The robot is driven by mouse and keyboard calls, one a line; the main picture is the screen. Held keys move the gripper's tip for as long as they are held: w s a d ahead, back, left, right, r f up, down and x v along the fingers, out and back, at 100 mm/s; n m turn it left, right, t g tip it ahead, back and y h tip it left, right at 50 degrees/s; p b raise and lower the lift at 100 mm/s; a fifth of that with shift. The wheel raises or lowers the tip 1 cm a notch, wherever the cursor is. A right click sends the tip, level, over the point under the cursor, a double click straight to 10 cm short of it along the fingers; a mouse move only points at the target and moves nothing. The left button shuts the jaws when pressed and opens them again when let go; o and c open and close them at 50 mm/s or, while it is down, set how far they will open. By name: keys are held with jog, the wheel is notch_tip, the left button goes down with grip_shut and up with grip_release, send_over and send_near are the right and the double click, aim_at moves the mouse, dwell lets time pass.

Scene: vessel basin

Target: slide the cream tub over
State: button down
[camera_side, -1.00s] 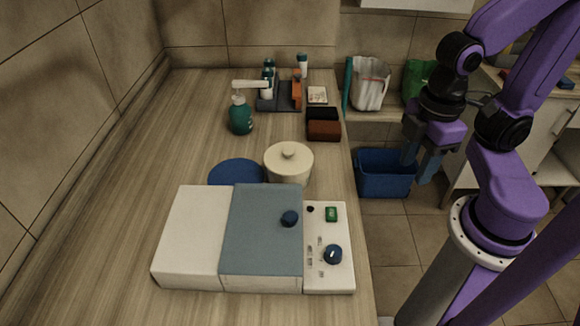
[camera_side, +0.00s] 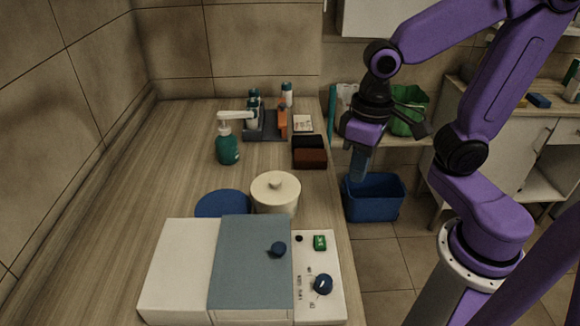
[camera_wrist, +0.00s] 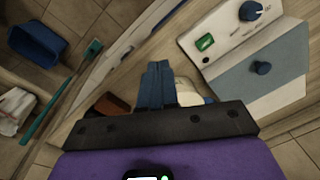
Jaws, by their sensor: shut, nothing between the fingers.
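The cream tub (camera_side: 276,198), round with a knobbed lid, stands upright on the wooden counter (camera_side: 120,190), just behind the white and blue-grey appliance. In the wrist view the tub (camera_wrist: 188,92) is mostly hidden behind my fingers; only a pale part shows. My gripper (camera_side: 357,178) is up and to the right of the tub in the side view, near the counter's right edge, and apart from it. Its blue fingers (camera_wrist: 158,66) are together and hold nothing.
The appliance (camera_side: 180,265) with knobs fills the near counter. A blue round item (camera_side: 222,203) lies left of the tub. A green soap bottle (camera_side: 227,150), a dark-and-brown box (camera_side: 309,154) and a caddy (camera_side: 264,124) stand farther back. A blue bin (camera_side: 374,198) is off the counter's right side.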

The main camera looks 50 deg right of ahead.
jog(key=w+a+r+m+t+y, duration=0.15)
jog(key=w+m, duration=0.35)
jog(key=m, duration=0.5)
jog(key=w+r+m+g+h, duration=0.15)
jog(key=w+m, duration=0.25)
jog(key=m, duration=0.5)
jog(key=m+t+y, duration=0.1)
jog(key=m+t, duration=0.1)
jog(key=m, duration=0.9)
send_over(284, 185)
jog(key=s+d, duration=0.4)
jog(key=s+d+x, duration=0.1)
jog(key=x, duration=0.6)
jog(key=shift+w+a+f, duration=0.25)
jog(key=shift+w+a, duration=0.25)
jog(key=shift+a, duration=0.05)
jog(key=shift+w+a+f, duration=0.3)
jog(key=shift+w+a, duration=0.6)
jog(key=shift+w, duration=0.1)
jog(key=w+a, duration=0.8)
jog(key=w, duration=0.1)
jog(key=shift+a, duration=0.4)
jog(key=shift+d, duration=0.1)
